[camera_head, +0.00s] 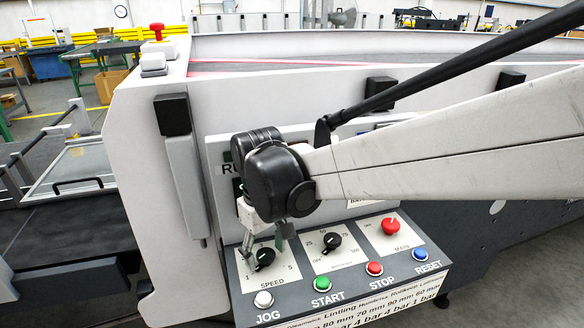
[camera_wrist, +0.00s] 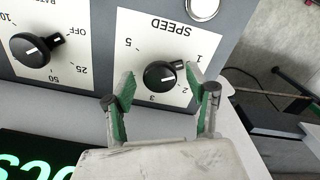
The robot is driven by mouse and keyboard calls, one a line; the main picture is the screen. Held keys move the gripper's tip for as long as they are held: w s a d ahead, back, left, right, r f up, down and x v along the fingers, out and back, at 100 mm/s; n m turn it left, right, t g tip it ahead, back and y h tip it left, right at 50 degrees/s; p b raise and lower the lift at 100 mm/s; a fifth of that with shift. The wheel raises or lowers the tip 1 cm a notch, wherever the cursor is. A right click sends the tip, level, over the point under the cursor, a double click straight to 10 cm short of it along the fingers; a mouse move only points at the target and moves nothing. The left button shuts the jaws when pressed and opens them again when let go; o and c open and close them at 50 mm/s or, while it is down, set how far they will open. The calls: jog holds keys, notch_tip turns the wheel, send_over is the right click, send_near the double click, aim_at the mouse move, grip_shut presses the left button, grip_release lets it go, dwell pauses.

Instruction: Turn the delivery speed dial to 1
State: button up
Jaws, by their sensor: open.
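The black speed dial (camera_head: 264,257) sits on a white plate marked SPEED at the left of the sloped control panel. It also shows in the wrist view (camera_wrist: 160,76), where the plate appears turned around, with numbers 1, 2, 3 and 5 readable. A white mark shows on the knob, but I cannot tell exactly which number it points to. My gripper (camera_head: 264,243) is open just above the dial. In the wrist view my gripper's green-padded fingers (camera_wrist: 162,82) stand on either side of the knob, with gaps visible. Nothing is held.
A second black dial (camera_head: 331,241) and a red main switch (camera_head: 390,226) are to the right. Below are the white JOG button (camera_head: 263,299), green START button (camera_head: 322,285), red STOP button (camera_head: 374,268) and blue RESET button (camera_head: 420,255). The machine's side wall (camera_head: 140,130) rises behind.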

aim_at(266, 254)
jog(key=shift+r, duration=0.1)
notch_tip(266, 254, up, 12)
dwell(0.5)
jog(key=s+d+f+m+t, duration=0.2)
jog(key=s+d+m, duration=0.1)
jog(key=d, duration=0.6)
jog(key=s+d+f+m+t, duration=0.2)
jog(key=s+d+m, duration=0.1)
jog(key=d, duration=0.7)
jog(key=s+d+f+m+t, duration=0.2)
jog(key=s+d+t, duration=0.1)
jog(key=d, duration=0.6)
jog(key=shift+s+d+f+m, duration=0.3)
jog(key=shift+s+d+m, duration=0.1)
jog(key=shift+s, duration=0.15)
jog(key=shift+d, duration=0.15)
